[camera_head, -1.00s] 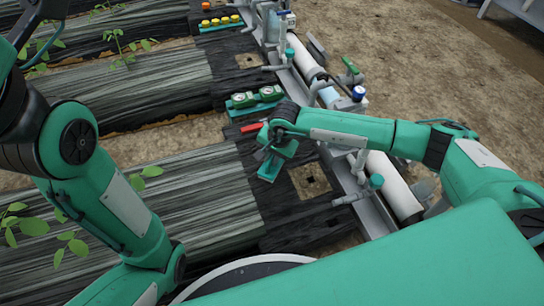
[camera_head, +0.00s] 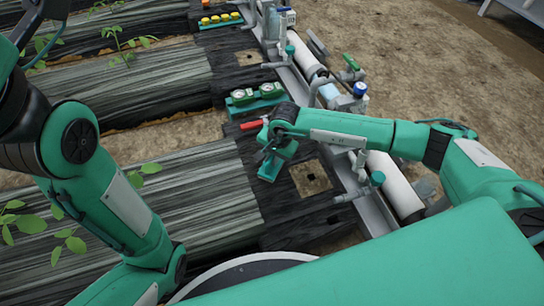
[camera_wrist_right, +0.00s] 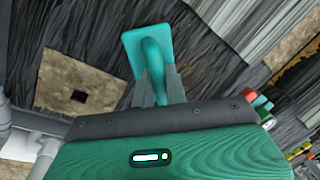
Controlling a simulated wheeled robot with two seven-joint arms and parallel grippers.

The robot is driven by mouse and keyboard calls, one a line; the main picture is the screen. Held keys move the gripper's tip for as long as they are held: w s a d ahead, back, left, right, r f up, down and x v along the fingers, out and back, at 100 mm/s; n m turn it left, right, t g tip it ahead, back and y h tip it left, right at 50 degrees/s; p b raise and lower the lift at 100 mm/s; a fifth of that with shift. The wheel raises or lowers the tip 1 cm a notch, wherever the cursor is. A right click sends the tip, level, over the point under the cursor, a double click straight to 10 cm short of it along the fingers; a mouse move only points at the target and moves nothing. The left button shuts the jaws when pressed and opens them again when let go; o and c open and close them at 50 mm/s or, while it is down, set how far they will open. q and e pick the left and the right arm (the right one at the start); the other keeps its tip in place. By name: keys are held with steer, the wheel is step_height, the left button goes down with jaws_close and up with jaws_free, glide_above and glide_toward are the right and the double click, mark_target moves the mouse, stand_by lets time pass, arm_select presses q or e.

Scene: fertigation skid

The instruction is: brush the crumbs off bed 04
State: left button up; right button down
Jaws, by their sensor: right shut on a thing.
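My right gripper (camera_head: 268,151) is shut on a teal tool, with its flat teal head (camera_head: 269,169) low over the dark sheeting of the near bed. In the right wrist view the tool (camera_wrist_right: 152,58) sits between the two dark fingers (camera_wrist_right: 158,88), its rounded neck rising to a flat rectangular head. I cannot tell whether the head touches the bed. A tan speckled square with a small dark spot (camera_head: 311,179) lies just right of the tool; it also shows in the right wrist view (camera_wrist_right: 60,75). Separate crumbs are too small to make out. My left gripper is out of view.
A red-handled item (camera_head: 258,124) and a teal holder with two round gauges (camera_head: 257,96) lie just beyond the gripper. White pipes and valves (camera_head: 396,186) run along the right of the beds. Leafy plants (camera_head: 28,222) stand at left.

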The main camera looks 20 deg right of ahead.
steer(key=shift+f, duration=0.25)
